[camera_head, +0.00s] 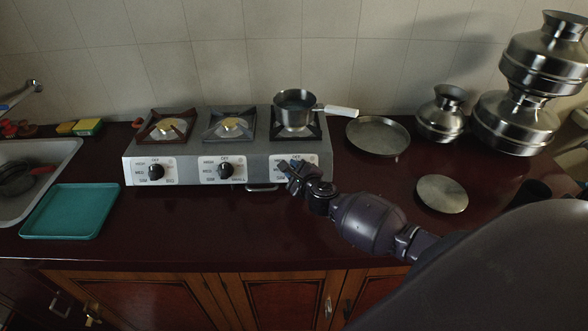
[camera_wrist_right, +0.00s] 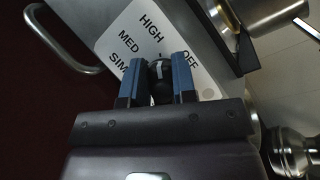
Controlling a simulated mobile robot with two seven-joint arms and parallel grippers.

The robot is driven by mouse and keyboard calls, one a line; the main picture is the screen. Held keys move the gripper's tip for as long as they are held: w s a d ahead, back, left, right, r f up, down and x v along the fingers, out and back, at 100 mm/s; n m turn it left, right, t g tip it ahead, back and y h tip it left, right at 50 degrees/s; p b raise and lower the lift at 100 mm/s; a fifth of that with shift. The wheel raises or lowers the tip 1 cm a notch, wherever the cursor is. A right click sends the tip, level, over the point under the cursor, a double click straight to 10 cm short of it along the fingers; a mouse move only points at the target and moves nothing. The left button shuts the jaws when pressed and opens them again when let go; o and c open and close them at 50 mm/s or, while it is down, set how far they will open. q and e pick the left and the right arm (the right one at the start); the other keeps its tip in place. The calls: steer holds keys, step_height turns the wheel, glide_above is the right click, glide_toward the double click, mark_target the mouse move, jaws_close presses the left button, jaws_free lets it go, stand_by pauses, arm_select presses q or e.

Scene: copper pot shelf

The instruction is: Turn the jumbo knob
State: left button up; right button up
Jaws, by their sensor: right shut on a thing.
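The three-burner stove (camera_head: 254,150) has a row of front knobs. My right gripper (camera_head: 287,168) is at the right-hand knob, and its fingers hide that knob in the head view. In the right wrist view, the right gripper (camera_wrist_right: 158,80) is shut on the black knob (camera_wrist_right: 160,70), with one blue-grey finger on each side. A pale mark on the knob points up in the picture, between the HIGH and OFF labels. The left knob (camera_head: 155,172) and middle knob (camera_head: 226,170) are free. I cannot read which one is marked jumbo. My left gripper is out of view.
A steel saucepan (camera_head: 295,107) with a white handle stands on the right burner. A steel plate (camera_head: 378,136), a flat lid (camera_head: 442,194) and steel pots (camera_head: 441,115) are to the right. A teal tray (camera_head: 70,211) lies at left. The counter before the stove is clear.

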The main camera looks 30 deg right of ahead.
stand_by(0.5)
steer(key=o, duration=0.9)
steer(key=v, duration=1.1)
